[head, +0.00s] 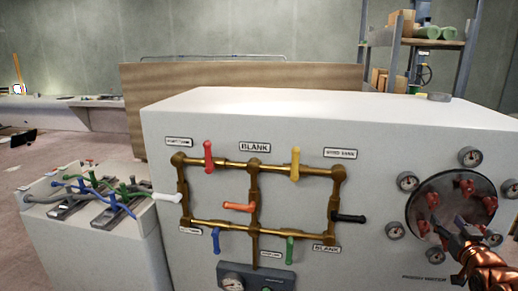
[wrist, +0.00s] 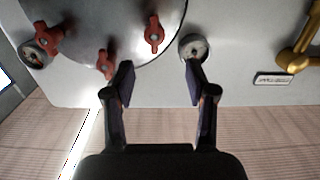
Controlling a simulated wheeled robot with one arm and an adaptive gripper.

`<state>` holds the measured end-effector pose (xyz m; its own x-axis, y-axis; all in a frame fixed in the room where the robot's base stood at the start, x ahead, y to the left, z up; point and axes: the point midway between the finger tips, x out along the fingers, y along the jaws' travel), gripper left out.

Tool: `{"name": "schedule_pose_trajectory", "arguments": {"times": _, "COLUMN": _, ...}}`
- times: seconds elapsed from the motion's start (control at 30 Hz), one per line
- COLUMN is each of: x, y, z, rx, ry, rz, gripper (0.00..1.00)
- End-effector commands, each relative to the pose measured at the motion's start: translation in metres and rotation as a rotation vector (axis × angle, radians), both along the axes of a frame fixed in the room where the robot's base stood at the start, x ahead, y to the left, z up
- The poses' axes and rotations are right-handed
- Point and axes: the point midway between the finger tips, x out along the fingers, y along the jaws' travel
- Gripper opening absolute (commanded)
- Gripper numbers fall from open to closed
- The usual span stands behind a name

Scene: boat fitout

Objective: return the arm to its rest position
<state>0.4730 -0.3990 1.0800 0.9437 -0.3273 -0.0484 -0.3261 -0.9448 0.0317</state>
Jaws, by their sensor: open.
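My gripper (head: 441,230) is at the lower right of the head view, in front of the round dark hatch (head: 425,208) with red clamps on the white cabinet (head: 375,128). In the wrist view my gripper (wrist: 158,88) shows two dark fingers spread apart, with nothing between them. Red clamps (wrist: 153,35) on the hatch rim and a small gauge (wrist: 193,47) lie beyond the fingertips. I cannot tell how far the fingertips are from the panel. Part of the hatch is hidden behind my arm in the head view.
Brass pipes (head: 255,190) with coloured valve handles cover the cabinet's middle. A lower white bench (head: 95,245) with coloured hoses stands at left. A wooden panel (head: 240,78) and a shelf rack (head: 415,42) stand behind. Open floor (head: 40,160) shows at far left.

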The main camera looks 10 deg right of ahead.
Motion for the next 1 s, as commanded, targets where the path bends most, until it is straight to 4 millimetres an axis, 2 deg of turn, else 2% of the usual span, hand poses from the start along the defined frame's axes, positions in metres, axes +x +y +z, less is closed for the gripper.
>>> {"name": "schedule_pose_trajectory", "arguments": {"times": 0.2, "x": 0.021, "y": 0.044, "z": -0.028, "rx": 0.026, "ry": 0.234, "rz": 0.018, "gripper": 0.56}}
{"name": "schedule_pose_trajectory", "arguments": {"times": 0.37, "x": 0.02, "y": 0.083, "z": -0.052, "rx": 0.052, "ry": 0.436, "rz": 0.021, "gripper": 0.56}}
{"name": "schedule_pose_trajectory", "arguments": {"times": 0.47, "x": 0.012, "y": 0.109, "z": -0.063, "rx": 0.07, "ry": 0.557, "rz": 0.021, "gripper": 0.56}}
{"name": "schedule_pose_trajectory", "arguments": {"times": 0.57, "x": -0.001, "y": 0.137, "z": -0.074, "rx": 0.09, "ry": 0.674, "rz": 0.023, "gripper": 0.56}}
{"name": "schedule_pose_trajectory", "arguments": {"times": 0.77, "x": -0.039, "y": 0.195, "z": -0.087, "rx": 0.135, "ry": 0.895, "rz": 0.033, "gripper": 0.56}}
{"name": "schedule_pose_trajectory", "arguments": {"times": 1.0, "x": -0.106, "y": 0.269, "z": -0.094, "rx": 0.195, "ry": 1.154, "rz": 0.066, "gripper": 0.56}}
